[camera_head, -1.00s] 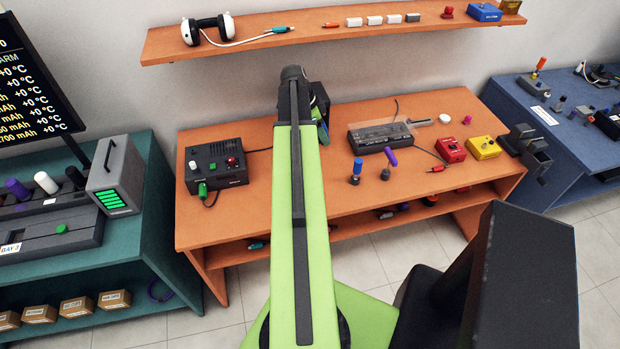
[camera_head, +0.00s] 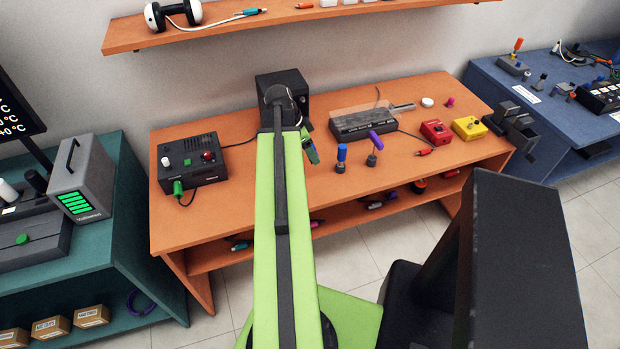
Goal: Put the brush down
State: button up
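My green arm reaches forward over the orange table (camera_head: 240,205). The end of the arm hides most of my gripper. Only a small green and dark part of it (camera_head: 309,146) shows at the right of the wrist, above the table. I cannot tell whether its fingers are open or shut, or whether anything is between them. I cannot make out a brush for certain. A blue upright tool (camera_head: 341,158) and a purple-headed tool (camera_head: 374,143) stand on the table to the right of my gripper.
A black box (camera_head: 290,88) stands behind the wrist. A black device (camera_head: 190,160) is at the left, a dark flat case (camera_head: 362,127) at back right. Red (camera_head: 436,131) and yellow (camera_head: 468,127) boxes are at the right. The front left of the table is fairly clear.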

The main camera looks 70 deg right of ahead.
aim_at(314, 174)
notch_tip(314, 174, down, 9)
jog(key=b, duration=0.8)
jog(key=shift+f, duration=0.1)
jog(key=shift+r+p, duration=0.25)
jog(key=shift+p, duration=0.05)
jog(key=shift+f, duration=0.25)
jog(key=o, duration=1.2)
jog(key=shift+r, duration=0.1)
jog(key=p+v, duration=1.1)
jog(key=v, duration=0.1)
jog(key=shift+r, duration=0.2)
